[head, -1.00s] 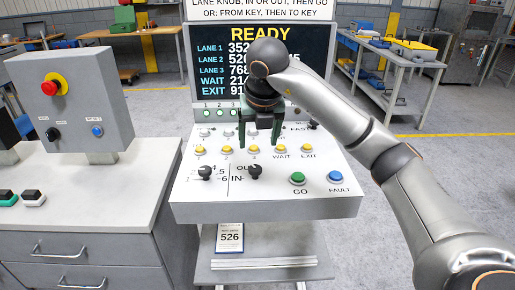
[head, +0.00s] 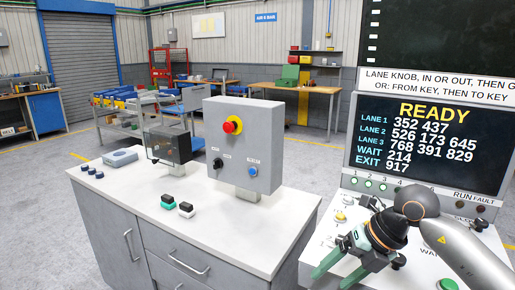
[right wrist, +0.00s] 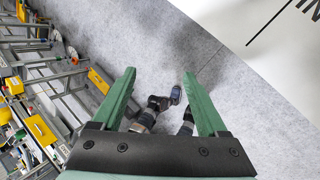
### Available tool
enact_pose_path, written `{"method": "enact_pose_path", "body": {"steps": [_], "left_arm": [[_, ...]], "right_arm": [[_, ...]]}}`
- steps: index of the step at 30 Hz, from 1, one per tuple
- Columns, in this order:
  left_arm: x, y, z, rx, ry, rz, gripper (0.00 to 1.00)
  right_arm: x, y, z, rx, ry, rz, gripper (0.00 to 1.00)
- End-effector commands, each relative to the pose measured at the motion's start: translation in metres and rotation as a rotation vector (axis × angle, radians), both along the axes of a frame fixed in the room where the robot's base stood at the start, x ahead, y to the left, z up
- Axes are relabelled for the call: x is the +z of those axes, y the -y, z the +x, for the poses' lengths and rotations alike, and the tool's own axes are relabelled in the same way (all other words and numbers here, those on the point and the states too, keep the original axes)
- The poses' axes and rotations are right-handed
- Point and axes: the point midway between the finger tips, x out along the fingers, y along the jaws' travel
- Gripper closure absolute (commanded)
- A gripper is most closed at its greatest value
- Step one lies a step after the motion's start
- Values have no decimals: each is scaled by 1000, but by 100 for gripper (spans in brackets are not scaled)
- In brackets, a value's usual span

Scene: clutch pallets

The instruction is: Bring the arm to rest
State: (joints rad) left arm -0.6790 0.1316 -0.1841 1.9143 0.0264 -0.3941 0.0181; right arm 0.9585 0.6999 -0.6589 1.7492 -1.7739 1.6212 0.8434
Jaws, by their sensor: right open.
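My right arm comes in from the lower right in the head view. Its right gripper (head: 338,272) has green fingers, apart and empty, pointing down and left at the left side of the sloped control console (head: 345,192). It hides part of the console's knobs and buttons. In the right wrist view the open fingers (right wrist: 160,75) have grey floor beyond them and nothing held. The display (head: 432,145) above the console reads READY, with number lists for the lanes, WAIT and EXIT. My left gripper is not seen.
A white-topped cabinet (head: 240,235) stands left of the console. It carries a grey box (head: 262,150) with a red knob, a dark box (head: 168,143) and small green and black switches (head: 167,200). Benches stand behind, with open floor between.

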Motion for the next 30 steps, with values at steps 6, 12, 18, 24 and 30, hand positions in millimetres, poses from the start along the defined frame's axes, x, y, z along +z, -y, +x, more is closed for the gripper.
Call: {"method": "enact_pose_path", "body": {"steps": [6, 12, 18, 24, 30], "left_arm": [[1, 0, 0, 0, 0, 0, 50], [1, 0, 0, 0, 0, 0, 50], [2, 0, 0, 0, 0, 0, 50], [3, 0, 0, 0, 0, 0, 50], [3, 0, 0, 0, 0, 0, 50]], "right_arm": [[-12, -117, -55, 137, -120, 650, 24], [13, -149, -64, -73, -206, 1217, 24], [-11, -113, -38, -576, -294, 1618, 24], [-117, -48, -39, -1280, -417, 1727, 24], [-240, -7, -108, -1904, -583, 1546, 24]]}}
